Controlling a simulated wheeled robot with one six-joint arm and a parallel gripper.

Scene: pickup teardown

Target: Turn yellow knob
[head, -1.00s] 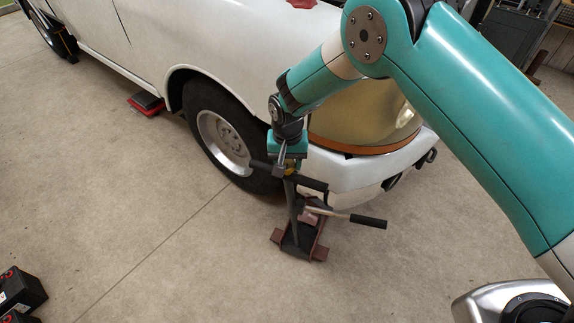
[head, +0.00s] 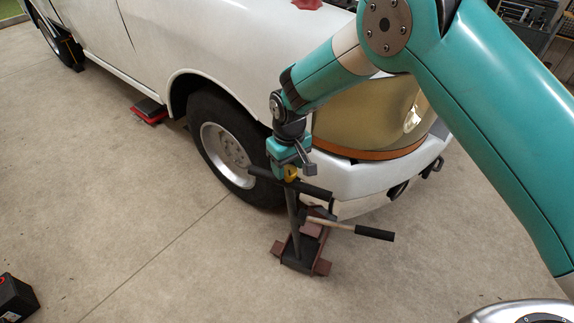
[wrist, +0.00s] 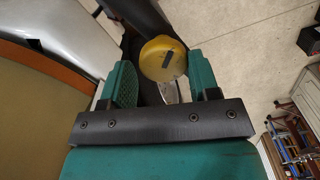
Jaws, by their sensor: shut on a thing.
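The yellow knob (head: 291,174) sits at the top of the dark upright post (head: 293,215) of a jack, by the crossbar handle. In the wrist view the knob (wrist: 163,57) is round, with a short dark mark on its face, and lies between my two teal fingers. My gripper (head: 289,166) comes down on it from above, and it is shut on the knob. In the wrist view my gripper (wrist: 160,62) has one finger on each side of it. The knob's far side is hidden.
The jack's reddish base (head: 304,250) stands on the concrete floor, and a second black-gripped handle (head: 374,233) sticks out to the right. The white pickup's wheel (head: 228,150) and bumper (head: 375,187) are close behind. The floor to the left is open.

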